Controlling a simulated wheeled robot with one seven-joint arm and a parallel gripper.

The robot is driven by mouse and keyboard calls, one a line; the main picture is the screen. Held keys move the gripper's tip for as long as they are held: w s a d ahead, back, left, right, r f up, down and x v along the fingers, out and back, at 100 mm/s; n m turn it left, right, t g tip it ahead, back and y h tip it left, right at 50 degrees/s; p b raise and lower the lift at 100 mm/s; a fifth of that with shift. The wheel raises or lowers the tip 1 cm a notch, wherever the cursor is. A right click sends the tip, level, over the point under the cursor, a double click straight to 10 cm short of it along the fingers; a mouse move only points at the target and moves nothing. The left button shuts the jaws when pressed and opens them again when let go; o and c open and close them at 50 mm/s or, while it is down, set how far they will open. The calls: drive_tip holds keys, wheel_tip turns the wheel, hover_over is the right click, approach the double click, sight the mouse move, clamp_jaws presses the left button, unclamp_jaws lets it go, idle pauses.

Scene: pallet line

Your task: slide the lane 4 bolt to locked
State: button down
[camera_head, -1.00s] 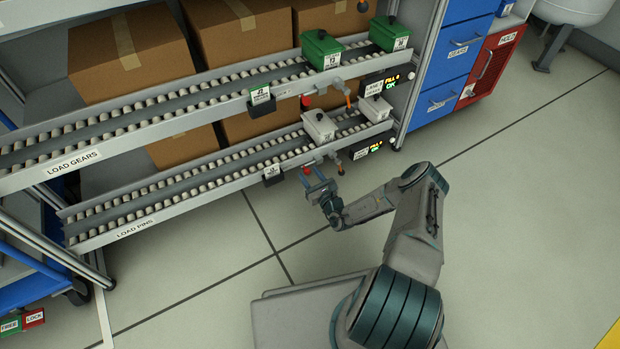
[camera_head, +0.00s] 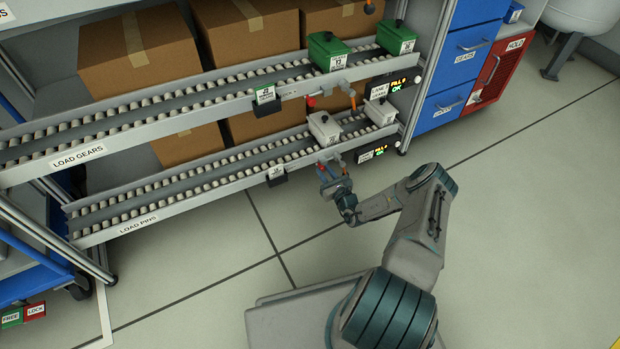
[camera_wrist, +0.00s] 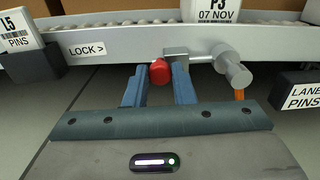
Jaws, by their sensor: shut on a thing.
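The bolt on the lower pins lane has a round red knob (camera_wrist: 160,71) and a grey metal block and rod (camera_wrist: 228,65) on the rail. A white "LOCK >" label (camera_wrist: 87,48), its arrow pointing right, is left of the knob. My gripper (camera_wrist: 159,76) is shut on the knob, one blue finger on each side. In the head view my gripper (camera_head: 329,174) is at the front of the lower lane (camera_head: 180,203), near its right end. An orange piece (camera_wrist: 239,94) hangs below the rod's right side. The lane number is not readable.
A pale carrier (camera_head: 323,128) stands on the lower lane above my gripper. The upper lane (camera_head: 150,126) runs above with green carriers (camera_head: 328,50). Floor in front is clear.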

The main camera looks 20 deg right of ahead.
drive_tip(key=shift+d, duration=0.3)
drive_tip(key=c, duration=1.2)
unclamp_jaws()
drive_tip(key=shift+d, duration=0.1)
drive_tip(key=shift+s, duration=0.3)
drive_tip(key=p+v, duration=0.5)
drive_tip(key=v, duration=0.8)
drive_tip(key=shift+s+f, duration=0.1)
